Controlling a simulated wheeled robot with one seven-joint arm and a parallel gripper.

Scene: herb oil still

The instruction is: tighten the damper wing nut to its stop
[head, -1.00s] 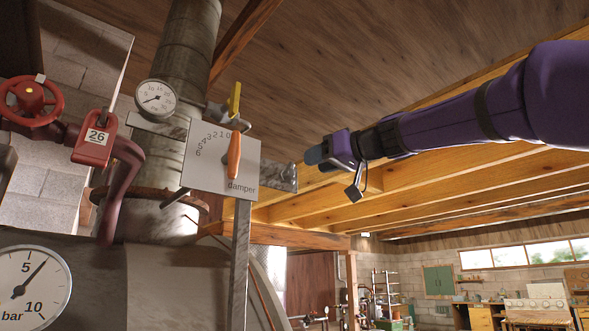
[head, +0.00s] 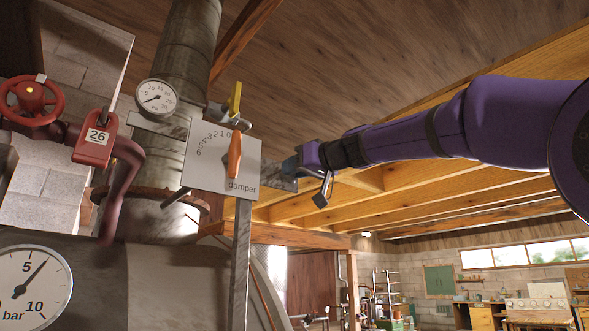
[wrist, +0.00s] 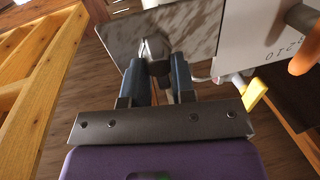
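The damper plate (head: 212,182) is pale, with a number scale, the word "damper" and an orange lever (head: 234,155). A grey metal strip sticks out at its right, seen in the wrist view (wrist: 193,30). My gripper (head: 290,165) is at the strip's right end. In the wrist view its two blue fingers (wrist: 159,64) stand apart, with a small dark piece, apparently the wing nut (wrist: 159,69), between their tips. Behind it is a grey round fitting (wrist: 154,46) on the strip. I cannot tell whether the fingers press on the nut. The head view hides the nut behind my gripper.
A yellow handle (head: 235,98) rises just above the damper plate; it is close right of my fingers in the wrist view (wrist: 254,94). A dial gauge (head: 156,97), red valve wheel (head: 32,98) and flue pipe (head: 185,50) stand left. Ceiling beams run behind my arm.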

